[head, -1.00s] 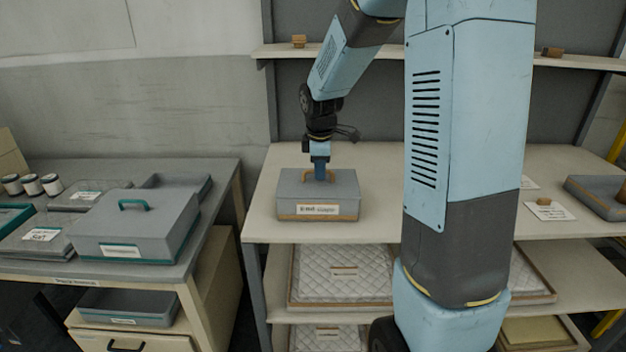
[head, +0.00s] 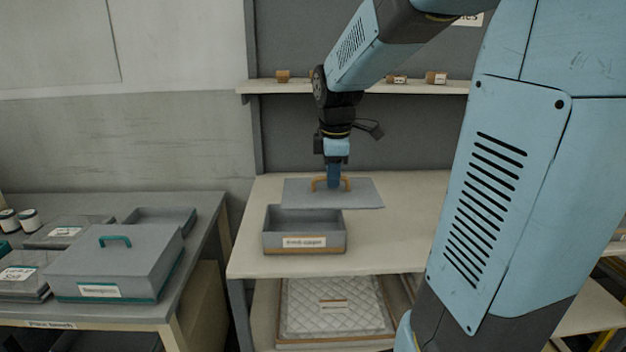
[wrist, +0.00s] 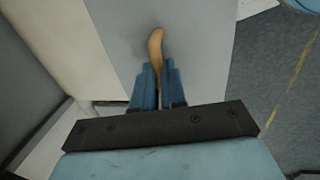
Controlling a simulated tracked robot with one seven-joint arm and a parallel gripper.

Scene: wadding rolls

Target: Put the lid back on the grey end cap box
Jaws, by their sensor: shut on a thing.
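My gripper (head: 333,184) points down and is shut on the tan handle (head: 349,184) of a flat grey lid (head: 335,201). In the wrist view, the blue fingers (wrist: 158,88) hold the curved handle (wrist: 155,48) on the lid (wrist: 205,55).
A left bench (head: 195,300) holds a closed grey box with a teal handle (head: 120,265), trays and jars. A wall shelf (head: 300,88) with small blocks is behind my arm. Quilted wadding (head: 330,305) lies on the lower shelf. The pale bench is clear right of the box.

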